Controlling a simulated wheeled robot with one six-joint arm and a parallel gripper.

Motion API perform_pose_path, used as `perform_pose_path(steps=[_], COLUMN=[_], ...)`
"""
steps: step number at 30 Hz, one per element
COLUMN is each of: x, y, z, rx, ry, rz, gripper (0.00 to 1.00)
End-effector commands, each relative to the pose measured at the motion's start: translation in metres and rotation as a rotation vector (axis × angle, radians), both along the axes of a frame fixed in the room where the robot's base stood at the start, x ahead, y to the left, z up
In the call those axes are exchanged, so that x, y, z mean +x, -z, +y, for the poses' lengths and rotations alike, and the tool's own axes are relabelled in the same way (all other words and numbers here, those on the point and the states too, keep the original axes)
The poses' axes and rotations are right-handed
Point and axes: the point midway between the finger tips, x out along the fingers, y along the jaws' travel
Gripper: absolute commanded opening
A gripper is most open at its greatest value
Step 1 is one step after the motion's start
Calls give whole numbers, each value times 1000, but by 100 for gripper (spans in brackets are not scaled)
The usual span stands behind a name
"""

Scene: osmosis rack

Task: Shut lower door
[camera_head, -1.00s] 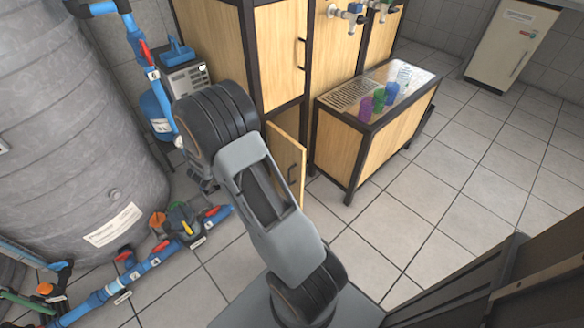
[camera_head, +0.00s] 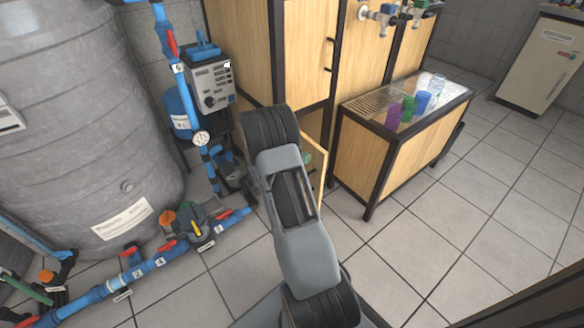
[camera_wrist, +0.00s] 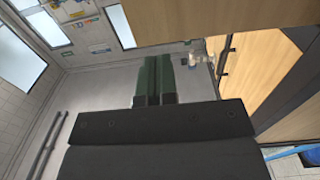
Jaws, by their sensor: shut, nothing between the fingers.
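The lower door (camera_head: 318,172) is a light wood panel at the bottom of the tall cabinet (camera_head: 255,50). In the head view it stands ajar, swung out from the cabinet, and my arm hides much of it. My gripper (camera_wrist: 154,78) shows in the wrist view with its two dark green fingers together and empty. In the head view my gripper is hidden behind my arm. Wood panels show at the top and right of the wrist view; I cannot tell which is the lower door. No contact with the fingers is visible.
A low bench (camera_head: 362,160) with coloured cups (camera_head: 408,106) stands right of the door. A large grey tank (camera_head: 75,120), blue pipes (camera_head: 150,266) and a pump box (camera_head: 212,84) are on the left. Tiled floor (camera_head: 420,235) is clear at right.

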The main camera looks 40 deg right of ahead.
Motion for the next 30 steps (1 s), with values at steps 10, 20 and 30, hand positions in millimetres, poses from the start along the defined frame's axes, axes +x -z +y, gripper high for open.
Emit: perform_pose_path(steps=[10, 20, 30], x=[-3, -3, -6], y=[1, 0, -1], z=[-36, -40, -46], rx=[1, 1, 0], ry=[0, -1, -23], rz=[-1, -1, -1], gripper=[0, 0, 0])
